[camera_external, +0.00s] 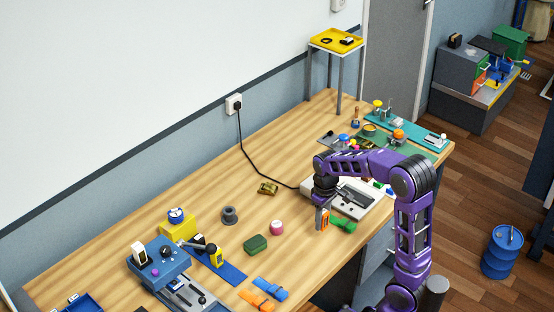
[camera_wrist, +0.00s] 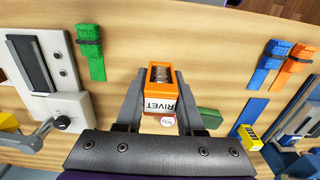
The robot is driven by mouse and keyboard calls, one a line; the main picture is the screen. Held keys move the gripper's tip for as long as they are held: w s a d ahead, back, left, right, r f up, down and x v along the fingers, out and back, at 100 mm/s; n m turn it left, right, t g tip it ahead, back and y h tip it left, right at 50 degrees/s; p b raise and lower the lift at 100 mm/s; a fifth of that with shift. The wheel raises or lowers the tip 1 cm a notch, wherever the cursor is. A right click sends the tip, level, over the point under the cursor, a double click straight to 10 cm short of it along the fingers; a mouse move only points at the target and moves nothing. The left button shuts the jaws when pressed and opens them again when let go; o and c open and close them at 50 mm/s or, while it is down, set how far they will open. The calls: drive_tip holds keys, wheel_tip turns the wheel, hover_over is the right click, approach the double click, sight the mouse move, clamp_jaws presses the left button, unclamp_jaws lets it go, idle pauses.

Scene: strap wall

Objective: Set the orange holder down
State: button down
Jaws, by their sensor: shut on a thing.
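The orange holder (camera_wrist: 160,76) is an open-topped orange box with a white label reading RIVET and small metal pieces inside. It sits between the two grey fingers of my gripper (camera_wrist: 160,92), which is shut on it. In the external view the holder (camera_external: 326,218) shows as a small orange and white patch at the fingers of my gripper (camera_external: 321,217), over the front part of the wooden workbench (camera_external: 190,205). The left finger partly hides it there. I cannot tell whether its bottom touches the bench.
A green strap (camera_external: 343,224) lies close right of the holder, and a white device (camera_external: 340,204) stands behind it. A pink-red round item (camera_external: 277,227), a green box (camera_external: 255,243) and blue and orange straps (camera_external: 262,296) lie to the left. Bare wood lies between.

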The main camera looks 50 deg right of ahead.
sight(320, 248)
wheel_tip(320, 248, down, 10)
drive_tip(key=shift+r+b, duration=0.25)
drive_tip(key=shift+b, duration=0.7)
drive_tip(key=shift+f, duration=0.15)
drive_tip(key=c, duration=0.5)
unclamp_jaws()
wheel_tip(320, 248, up, 12)
drive_tip(key=p, duration=0.2)
drive_tip(key=shift+p, duration=0.3)
drive_tip(key=shift+r, duration=0.2)
